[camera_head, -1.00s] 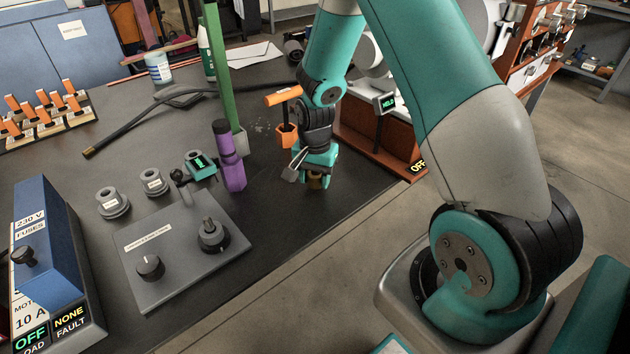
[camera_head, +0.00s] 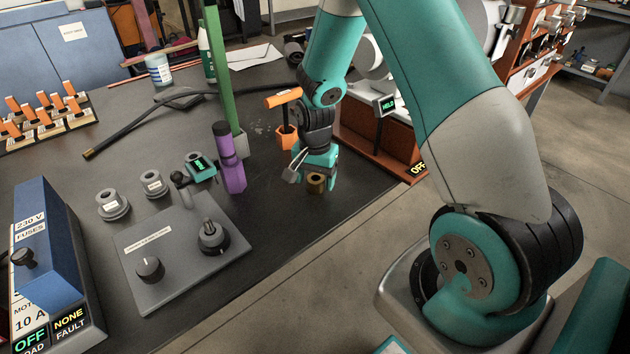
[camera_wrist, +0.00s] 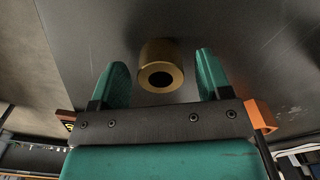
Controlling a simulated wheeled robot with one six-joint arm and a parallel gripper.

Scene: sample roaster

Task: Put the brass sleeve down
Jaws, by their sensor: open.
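The brass sleeve (camera_head: 316,184) is a short gold-brown cylinder with a hole in its top. It stands upright on the dark bench top, near the bench's right edge. In the wrist view the sleeve (camera_wrist: 161,68) lies between and a little beyond the two green fingertips, with a gap on each side. My gripper (camera_head: 314,178) is open just above the sleeve and holds nothing. Its green fingers also show in the wrist view (camera_wrist: 159,78).
A purple post (camera_head: 230,160) and an orange-handled tool in an orange holder (camera_head: 287,138) stand left of my gripper. A grey control plate with knobs (camera_head: 175,245) lies in front left. An orange-brown machine (camera_head: 375,140) stands to the right. Bare bench (camera_head: 275,225) lies in front.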

